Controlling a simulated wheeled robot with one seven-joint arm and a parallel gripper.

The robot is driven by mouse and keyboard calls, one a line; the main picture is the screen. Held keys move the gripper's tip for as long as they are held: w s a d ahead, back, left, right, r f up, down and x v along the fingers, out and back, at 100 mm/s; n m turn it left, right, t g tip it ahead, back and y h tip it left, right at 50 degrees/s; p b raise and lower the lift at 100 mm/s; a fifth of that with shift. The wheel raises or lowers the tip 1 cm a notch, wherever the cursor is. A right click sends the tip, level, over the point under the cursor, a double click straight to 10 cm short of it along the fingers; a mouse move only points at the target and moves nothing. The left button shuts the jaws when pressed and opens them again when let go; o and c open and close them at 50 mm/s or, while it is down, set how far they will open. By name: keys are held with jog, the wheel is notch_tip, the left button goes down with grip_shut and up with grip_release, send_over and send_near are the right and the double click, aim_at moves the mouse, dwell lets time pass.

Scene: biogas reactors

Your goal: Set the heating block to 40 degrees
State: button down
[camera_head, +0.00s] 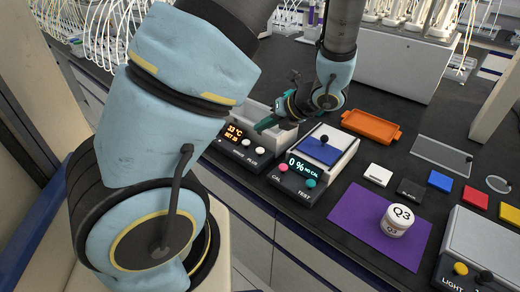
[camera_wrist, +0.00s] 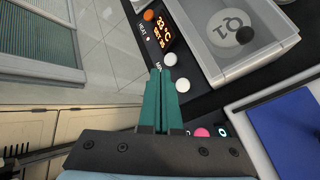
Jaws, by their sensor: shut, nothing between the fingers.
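The heating block (camera_head: 232,140) stands on the black bench at the picture's middle. Its small display (camera_head: 235,132) shows orange figures, a temperature that looks like 33 °C above a SET line too small to read surely. Two white buttons (camera_head: 246,142) sit on its front, near MINUS and PLUS labels. In the wrist view are the display (camera_wrist: 165,32), an orange HEAT button (camera_wrist: 148,15), the nearer-display white button (camera_wrist: 170,59) and the other white button (camera_wrist: 182,85). My gripper (camera_wrist: 160,72) has its green fingers together and empty, tips beside the white buttons; contact cannot be told. It also shows in the head view (camera_head: 262,127).
A clear-walled well with a Q1 lid (camera_wrist: 232,22) is behind the block's panel. Right of it stands a device (camera_head: 296,172) with a 0 % display and CAL and TEST buttons. A Q3 jar (camera_head: 398,219) stands on a purple mat (camera_head: 350,222); an orange tray (camera_head: 371,126) lies behind.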

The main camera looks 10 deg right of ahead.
notch_tip(320, 180, up, 4)
jog(key=shift+f+p, duration=0.15)
jog(key=shift+p, duration=0.45)
jog(key=b, duration=0.7)
send_over(263, 152)
notch_tip(263, 152, down, 7)
jog(key=shift+f, duration=0.2)
jog(key=shift+f+b, duration=0.4)
jog(key=shift+f, duration=0.35)
dwell(0.7)
jog(key=shift+f, duration=0.4)
